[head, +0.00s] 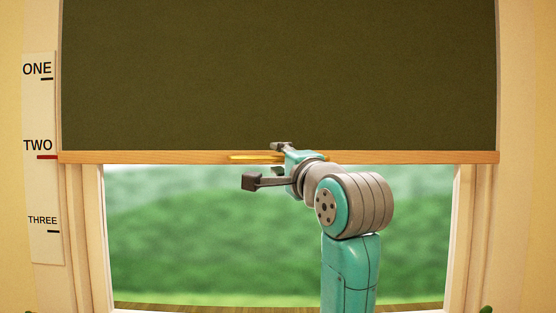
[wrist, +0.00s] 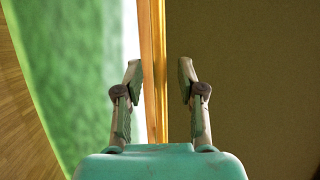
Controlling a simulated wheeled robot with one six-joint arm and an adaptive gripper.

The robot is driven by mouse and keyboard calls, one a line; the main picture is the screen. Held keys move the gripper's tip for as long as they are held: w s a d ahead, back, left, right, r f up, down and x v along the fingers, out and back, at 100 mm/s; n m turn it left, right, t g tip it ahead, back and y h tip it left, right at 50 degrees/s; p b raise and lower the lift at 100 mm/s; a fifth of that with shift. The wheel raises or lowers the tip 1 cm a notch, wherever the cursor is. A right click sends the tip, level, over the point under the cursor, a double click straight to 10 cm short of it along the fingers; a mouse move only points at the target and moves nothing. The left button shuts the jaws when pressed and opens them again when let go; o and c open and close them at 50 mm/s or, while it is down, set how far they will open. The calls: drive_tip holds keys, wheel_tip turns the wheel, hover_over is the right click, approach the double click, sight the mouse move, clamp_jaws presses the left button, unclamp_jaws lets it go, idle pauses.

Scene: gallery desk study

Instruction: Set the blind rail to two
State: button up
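The dark olive blind (head: 280,75) hangs over the upper window, with a pale wooden rail (head: 420,157) along its lower edge. A yellow bar (head: 243,157) lies along the middle of the rail. The rail is level with the red mark (head: 47,157) under the word TWO on the scale (head: 42,190) at left. My gripper (head: 279,158) is at the bar, one finger above and one below. In the wrist view my gripper (wrist: 160,72) is open, with the rail (wrist: 147,40) and bar (wrist: 159,40) between its fingers and gaps on both sides.
The scale also shows ONE above and THREE below, with dark marks. The window frame (head: 91,240) runs down both sides. Below the rail the window (head: 200,230) shows blurred green. Small bits of green show at the bottom corners.

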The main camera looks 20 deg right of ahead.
drive_tip(key=a+v, duration=0.1)
drive_tip(key=v, duration=0.9)
drive_tip(key=shift+s+d, duration=0.35)
drive_tip(key=shift+d, duration=0.15)
drive_tip(key=shift+f, duration=0.1)
